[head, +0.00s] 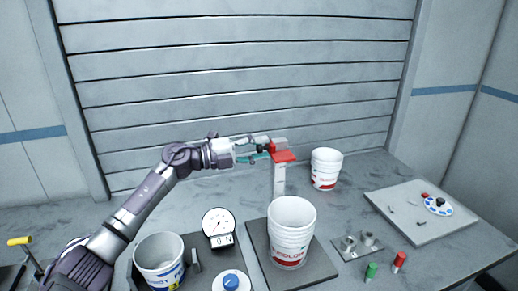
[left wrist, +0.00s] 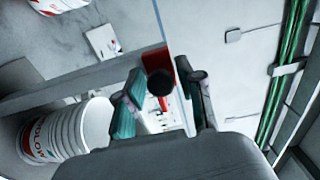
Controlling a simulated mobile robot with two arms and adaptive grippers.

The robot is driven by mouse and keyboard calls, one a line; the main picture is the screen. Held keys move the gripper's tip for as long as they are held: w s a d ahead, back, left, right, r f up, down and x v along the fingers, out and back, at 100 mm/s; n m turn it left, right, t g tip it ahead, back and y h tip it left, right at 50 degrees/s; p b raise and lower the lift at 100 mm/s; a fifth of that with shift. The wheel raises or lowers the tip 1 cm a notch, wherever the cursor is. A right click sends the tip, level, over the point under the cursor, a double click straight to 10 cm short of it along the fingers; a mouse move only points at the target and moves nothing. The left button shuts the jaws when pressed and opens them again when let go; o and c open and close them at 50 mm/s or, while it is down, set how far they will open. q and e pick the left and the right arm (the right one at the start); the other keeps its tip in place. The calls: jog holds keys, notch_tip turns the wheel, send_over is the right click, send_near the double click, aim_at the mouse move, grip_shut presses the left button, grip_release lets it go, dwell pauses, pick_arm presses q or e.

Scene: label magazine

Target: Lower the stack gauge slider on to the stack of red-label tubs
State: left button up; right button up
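The stack gauge is a white upright post (head: 279,180) with a red slider (head: 284,156) near its top. The slider has a black knob, which shows in the left wrist view (left wrist: 160,82). The stack of red-label tubs (head: 291,230) stands in front of the post, its rim well below the slider; it also shows in the left wrist view (left wrist: 62,130). My left gripper (head: 259,149) is at the slider's left side. Its teal-padded fingers are apart, one on each side of the knob, with gaps visible in the left wrist view. My right gripper is not in view.
Another red-label tub (head: 326,168) stands behind right. A blue-label tub (head: 160,262) and a dial gauge (head: 218,224) are at front left. Red (head: 399,262) and green (head: 371,271) small cylinders stand in front.

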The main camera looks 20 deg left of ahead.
aim_at(272, 174)
pick_arm(q)
jog(key=c, duration=0.4)
notch_tip(272, 174, down, 9)
jog(key=b, duration=0.5)
jog(key=shift+r, duration=0.15)
jog(key=shift+c, duration=0.2)
jog(key=shift+r, duration=0.1)
jog(key=o, duration=0.9)
jog(key=shift+d, duration=0.1)
jog(key=shift+c, duration=0.2)
jog(key=v, duration=1.2)
